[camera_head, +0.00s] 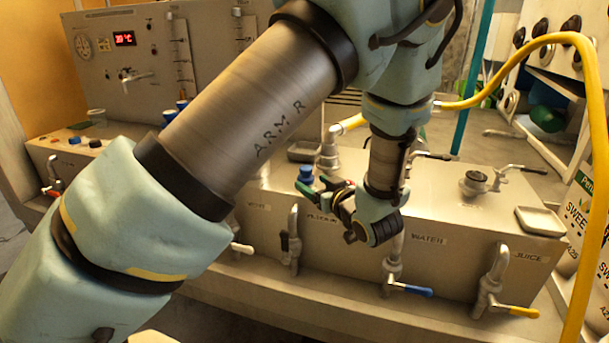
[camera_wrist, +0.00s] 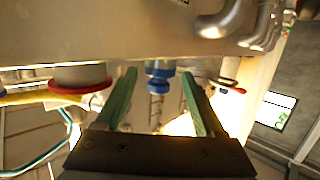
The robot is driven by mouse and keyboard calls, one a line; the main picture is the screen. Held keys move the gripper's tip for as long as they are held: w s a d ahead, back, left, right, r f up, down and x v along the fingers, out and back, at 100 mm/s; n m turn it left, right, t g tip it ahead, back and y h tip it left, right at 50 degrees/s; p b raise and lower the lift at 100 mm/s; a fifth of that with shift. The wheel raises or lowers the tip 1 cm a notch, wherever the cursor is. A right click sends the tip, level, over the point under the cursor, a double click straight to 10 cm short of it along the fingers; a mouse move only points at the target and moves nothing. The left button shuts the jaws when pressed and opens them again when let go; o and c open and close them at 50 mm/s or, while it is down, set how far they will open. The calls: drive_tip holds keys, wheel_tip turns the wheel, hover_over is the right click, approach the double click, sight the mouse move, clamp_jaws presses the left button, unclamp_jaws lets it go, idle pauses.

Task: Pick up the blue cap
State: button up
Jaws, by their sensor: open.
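The blue cap (camera_head: 306,173) stands on top of the metal counter, above the row of taps. My gripper (camera_head: 313,187) is at its near right side, with its green fingers pointing towards it. In the wrist view the blue cap (camera_wrist: 160,73) shows between the two green fingers of my gripper (camera_wrist: 158,78), with a gap on either side. The jaws are open and hold nothing. I cannot tell how far the fingertips reach around the cap.
Taps line the counter's front, including one with a blue handle (camera_head: 408,290) and one with a yellow handle (camera_head: 518,311). A yellow hose (camera_head: 500,72) arches over the right side. A metal fitting (camera_head: 329,150) stands behind the cap. A red-rimmed fitting (camera_wrist: 80,78) shows in the wrist view.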

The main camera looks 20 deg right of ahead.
sight(301, 175)
drive_tip(key=w, duration=0.2)
drive_tip(key=w+f+p, duration=0.1)
drive_tip(key=w, duration=0.2)
drive_tip(key=w+p, duration=0.1)
drive_tip(key=w, duration=0.1)
drive_tip(key=shift+w+a+f, duration=0.1)
drive_tip(key=shift+w+f, duration=0.1)
drive_tip(key=shift+w, duration=0.05)
drive_tip(key=shift+s, duration=0.1)
clamp_jaws()
